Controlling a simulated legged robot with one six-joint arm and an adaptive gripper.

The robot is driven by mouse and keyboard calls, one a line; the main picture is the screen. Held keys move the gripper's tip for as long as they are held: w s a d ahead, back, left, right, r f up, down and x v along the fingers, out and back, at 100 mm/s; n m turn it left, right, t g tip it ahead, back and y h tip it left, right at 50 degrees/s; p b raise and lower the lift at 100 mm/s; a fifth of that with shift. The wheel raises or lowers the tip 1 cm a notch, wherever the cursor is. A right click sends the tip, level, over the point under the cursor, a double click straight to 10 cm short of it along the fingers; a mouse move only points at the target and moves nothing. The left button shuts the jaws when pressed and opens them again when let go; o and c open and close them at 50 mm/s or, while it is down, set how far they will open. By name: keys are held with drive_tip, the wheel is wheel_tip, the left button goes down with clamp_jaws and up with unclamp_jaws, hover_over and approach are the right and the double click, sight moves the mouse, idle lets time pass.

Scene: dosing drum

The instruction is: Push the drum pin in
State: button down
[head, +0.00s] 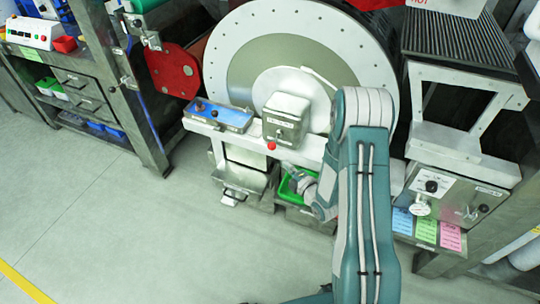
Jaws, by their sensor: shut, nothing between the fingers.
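The dosing drum (290,50) is a large disc with a white rim, an olive ring and a pale hub, standing at the back centre. A grey metal box (286,112) sits in front of its hub. A small red ball knob (272,145) sticks out below the box's front; it looks like the drum pin, though I cannot read the label. My gripper (286,167) is small in view, just below and right of the red knob, and appears apart from it. It is shut and empty. My arm hides the drum's lower right.
A blue control panel (222,115) is on the white crossbar left of the box. A green bin (290,188) is below my gripper. A bench with a dial panel (432,186) stands right, and a metal frame (125,90) left. The front floor is clear.

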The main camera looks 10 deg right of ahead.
sight(273, 145)
drive_tip(key=s+a+f+n+t+y, duration=0.1)
drive_tip(key=s+f+t, duration=0.1)
drive_tip(key=s+f, duration=0.2)
drive_tip(key=shift+s+f+n+y, duration=0.3)
drive_tip(key=shift+s+f+n, duration=0.1)
drive_tip(key=shift+f, duration=0.35)
drive_tip(key=shift+a, duration=0.1)
drive_tip(key=w+d+x, duration=0.1)
drive_tip(key=d+x, duration=0.2)
drive_tip(key=x, duration=0.9)
drive_tip(key=shift+w+a+r, duration=0.2)
drive_tip(key=shift+w+r, duration=0.25)
